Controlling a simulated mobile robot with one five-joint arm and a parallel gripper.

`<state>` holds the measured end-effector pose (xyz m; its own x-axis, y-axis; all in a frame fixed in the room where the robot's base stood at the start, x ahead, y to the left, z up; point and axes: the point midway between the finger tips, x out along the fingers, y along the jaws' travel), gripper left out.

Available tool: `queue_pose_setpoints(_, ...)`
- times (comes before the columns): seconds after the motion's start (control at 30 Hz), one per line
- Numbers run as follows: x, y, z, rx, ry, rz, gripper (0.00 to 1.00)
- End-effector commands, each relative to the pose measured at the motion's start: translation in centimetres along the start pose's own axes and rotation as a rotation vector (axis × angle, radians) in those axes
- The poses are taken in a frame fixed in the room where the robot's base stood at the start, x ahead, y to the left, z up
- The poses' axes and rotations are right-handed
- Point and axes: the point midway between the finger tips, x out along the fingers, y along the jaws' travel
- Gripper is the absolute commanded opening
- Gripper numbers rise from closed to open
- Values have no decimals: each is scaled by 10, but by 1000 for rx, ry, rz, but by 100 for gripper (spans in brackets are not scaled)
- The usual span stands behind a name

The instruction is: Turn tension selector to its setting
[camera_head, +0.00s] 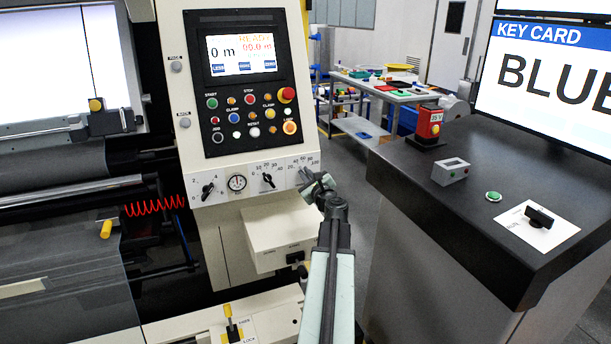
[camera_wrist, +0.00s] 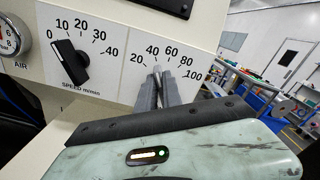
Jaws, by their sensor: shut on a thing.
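The tension selector (camera_head: 304,174) is the rightmost dial on the slanted white strip below the machine's control panel, with a scale from 20 to 100. In the wrist view only a small grey tip of its knob (camera_wrist: 157,70) shows between my fingers, below the 40 and 60 marks. My gripper (camera_head: 316,184) is shut on this knob; its fingers also show in the wrist view (camera_wrist: 160,88). The fingers hide most of the knob and its name label, so I cannot tell its exact pointer position.
The speed knob (camera_wrist: 72,62) sits to the left, pointing near the low end. An air gauge (camera_head: 237,183) is farther left. A white box (camera_head: 279,238) juts out below the strip. A dark desk (camera_head: 420,180) with a key card screen (camera_head: 550,80) reading "BLUE" stands right.

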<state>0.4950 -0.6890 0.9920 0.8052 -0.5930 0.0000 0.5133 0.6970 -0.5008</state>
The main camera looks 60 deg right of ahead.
Motion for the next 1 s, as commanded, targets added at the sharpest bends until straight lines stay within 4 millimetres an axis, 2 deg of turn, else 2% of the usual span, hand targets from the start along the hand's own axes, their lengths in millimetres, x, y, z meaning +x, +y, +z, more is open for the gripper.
queue_pose_setpoints(0.07, 1, 1, 2, 3, -3, 2, 0)
queue_pose_setpoints(0.1, 1, 1, 2, 3, -3, 2, 16)
queue_pose_setpoints(0.17, 1, 1, 2, 3, -3, 2, 32)
queue_pose_setpoints(0.57, -5, 0, 1, 2, -1, 0, 32)
queue_pose_setpoints(0.67, -18, 1, 1, 2, -1, 0, 32)
queue_pose_setpoints(0.9, -65, 2, 2, 2, -1, -1, 32)
queue_pose_setpoints(1.0, -76, 2, 1, 2, -1, 0, 32)
